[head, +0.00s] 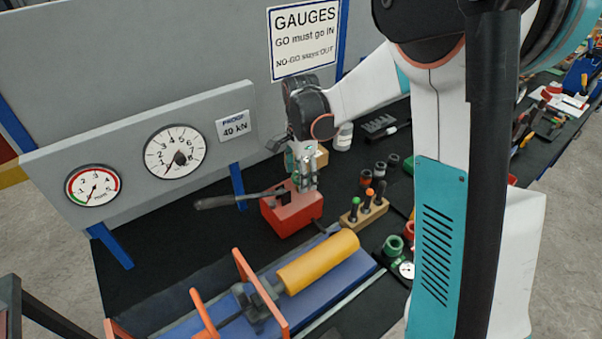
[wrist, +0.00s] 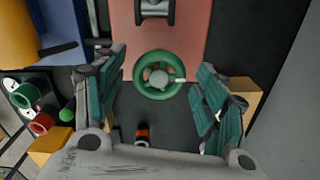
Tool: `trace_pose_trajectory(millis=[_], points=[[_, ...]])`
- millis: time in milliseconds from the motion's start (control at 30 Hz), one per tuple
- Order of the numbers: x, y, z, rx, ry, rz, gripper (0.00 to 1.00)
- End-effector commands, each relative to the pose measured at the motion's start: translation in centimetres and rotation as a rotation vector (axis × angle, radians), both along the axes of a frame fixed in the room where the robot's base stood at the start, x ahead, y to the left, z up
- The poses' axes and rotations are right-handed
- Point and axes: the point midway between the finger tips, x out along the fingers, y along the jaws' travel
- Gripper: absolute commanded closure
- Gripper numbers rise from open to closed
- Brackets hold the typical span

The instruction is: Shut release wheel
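The release wheel (wrist: 137,75) is a green ring with a grey hub and a pale mark at its right side. It sits at the near end of the red pump block (wrist: 190,35) in the wrist view. My gripper (wrist: 160,80) is open, with one teal-padded finger on each side of the wheel and a visible gap to both. In the head view my gripper (head: 303,178) points down at the red pump block (head: 285,217), and the wheel cannot be made out there. The pump's dark lever (head: 225,201) sticks out to the left.
A yellow cylinder (head: 318,262) lies on a blue bed (head: 350,278) in front of the pump. A wooden block (head: 362,212) with colored-handled tools stands close at the right. A grey panel with two dial gauges (head: 174,152) stands behind. Dark bench top is clear left of the pump.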

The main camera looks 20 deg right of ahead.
Motion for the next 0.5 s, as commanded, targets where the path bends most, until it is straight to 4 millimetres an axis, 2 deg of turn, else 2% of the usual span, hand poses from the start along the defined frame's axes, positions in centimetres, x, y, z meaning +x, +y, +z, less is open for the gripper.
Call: trace_pose_trajectory(millis=[300,500], points=[[0.0,0.0,0.1,0.0,0.001,0.001,0.33],[0.0,0.0,2.4,0.0,0.001,0.001,0.33]])
